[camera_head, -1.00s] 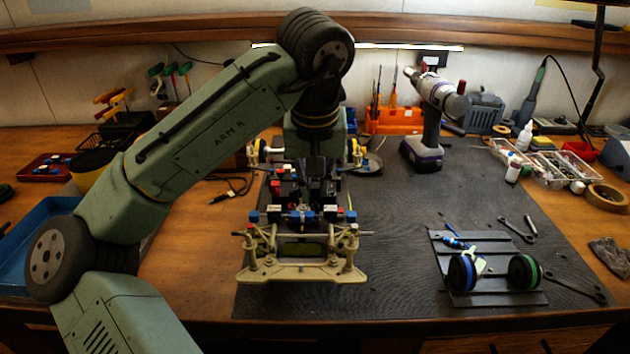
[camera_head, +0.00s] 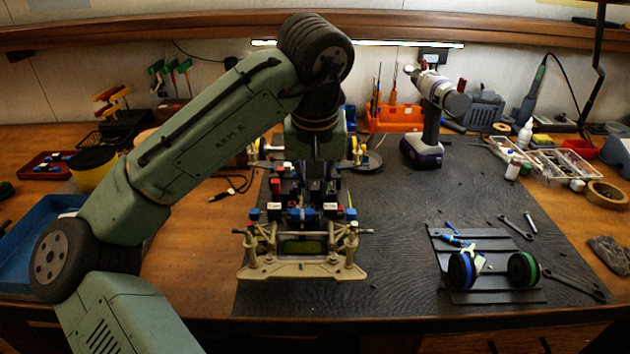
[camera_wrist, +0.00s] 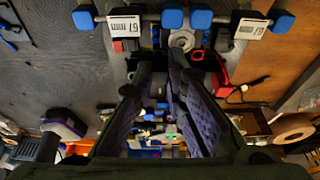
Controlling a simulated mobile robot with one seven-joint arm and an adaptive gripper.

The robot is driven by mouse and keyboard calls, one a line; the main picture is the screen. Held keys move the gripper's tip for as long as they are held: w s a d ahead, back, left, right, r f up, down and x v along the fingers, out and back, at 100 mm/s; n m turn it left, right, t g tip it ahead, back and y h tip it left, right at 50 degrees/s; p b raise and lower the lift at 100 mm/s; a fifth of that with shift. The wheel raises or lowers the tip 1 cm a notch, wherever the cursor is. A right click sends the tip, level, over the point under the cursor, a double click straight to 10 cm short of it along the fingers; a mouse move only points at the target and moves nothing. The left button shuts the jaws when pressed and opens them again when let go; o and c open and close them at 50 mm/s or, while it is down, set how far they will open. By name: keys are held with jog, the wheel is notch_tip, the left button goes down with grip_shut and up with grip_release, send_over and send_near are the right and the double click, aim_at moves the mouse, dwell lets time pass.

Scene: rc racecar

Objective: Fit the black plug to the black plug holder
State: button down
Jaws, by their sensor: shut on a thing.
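My gripper (camera_head: 316,188) points down over the middle of the beige-framed RC car (camera_head: 300,270). In the wrist view my gripper (camera_wrist: 160,70) shows two dark fingers with purple inner pads, close together at the tips. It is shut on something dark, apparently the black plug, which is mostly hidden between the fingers. The black plug holder cannot be made out among the dark parts in the car's middle, under my gripper. The car's blue-capped crossbar (camera_wrist: 172,18) shows at the top of the wrist view.
A black rack (camera_head: 490,285) with blue- and green-rimmed wheels lies at the right. A drill (camera_head: 430,120) stands behind. Wrenches (camera_head: 516,227) lie on the dark mat. A blue tray (camera_head: 45,240) is at the left. The mat between car and rack is clear.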

jog(key=shift+r+p, duration=0.35)
jog(key=shift+p, duration=0.05)
jog(key=shift+s+d, duration=0.1)
dwell(0.8)
jog(key=shift+f+b, duration=0.3)
jog(key=shift+f, duration=0.2)
dwell(0.7)
jog(key=shift+r, duration=0.15)
jog(key=shift+r, duration=0.35)
jog(key=shift+r, duration=0.3)
dwell(0.7)
jog(key=shift+x, duration=0.8)
dwell(1.1)
